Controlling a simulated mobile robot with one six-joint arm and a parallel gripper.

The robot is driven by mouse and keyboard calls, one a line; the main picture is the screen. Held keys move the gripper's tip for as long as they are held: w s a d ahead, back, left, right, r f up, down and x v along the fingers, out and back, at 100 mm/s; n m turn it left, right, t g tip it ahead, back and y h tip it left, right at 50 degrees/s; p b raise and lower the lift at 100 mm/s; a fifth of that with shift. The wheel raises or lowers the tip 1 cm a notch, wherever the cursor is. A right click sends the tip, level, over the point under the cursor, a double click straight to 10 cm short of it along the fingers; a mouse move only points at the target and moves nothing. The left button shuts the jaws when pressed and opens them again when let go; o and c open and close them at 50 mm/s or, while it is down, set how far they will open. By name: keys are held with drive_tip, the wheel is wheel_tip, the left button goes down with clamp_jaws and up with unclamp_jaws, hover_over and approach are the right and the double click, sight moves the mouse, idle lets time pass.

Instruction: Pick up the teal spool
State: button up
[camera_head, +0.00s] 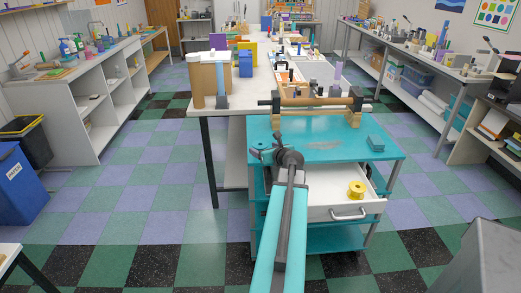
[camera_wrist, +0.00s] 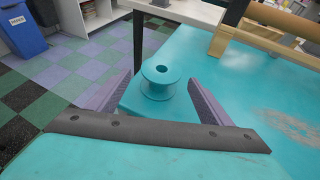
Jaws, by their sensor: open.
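The teal spool (camera_wrist: 160,83) stands upright on the teal cart top, near its corner, with its round hole facing up. In the head view the spool (camera_head: 258,147) is small and partly hard to make out at the cart top's left edge. My gripper (camera_wrist: 160,76) is open, with one purple finger to each side of the spool in the wrist view. I see a gap on both sides, and cannot tell how deep the spool sits between the fingers. In the head view my dark wrist is just right of the spool.
The teal cart top (camera_head: 330,148) carries a roller on wooden stands (camera_head: 312,103) at the back and a small teal block (camera_head: 376,144) at right. A yellow spool (camera_head: 356,190) lies in the open white drawer (camera_head: 320,209). A long table (camera_head: 240,102) stands behind.

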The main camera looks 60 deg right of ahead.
sight(262, 146)
drive_tip(key=shift+p+x, duration=0.45)
drive_tip(key=shift+x, duration=2.15)
drive_tip(key=shift+d+r, duration=0.1)
drive_tip(key=shift+r, duration=0.05)
drive_tip(key=c, duration=1.1)
drive_tip(key=shift+r, duration=0.15)
drive_tip(key=shift+c, duration=0.2)
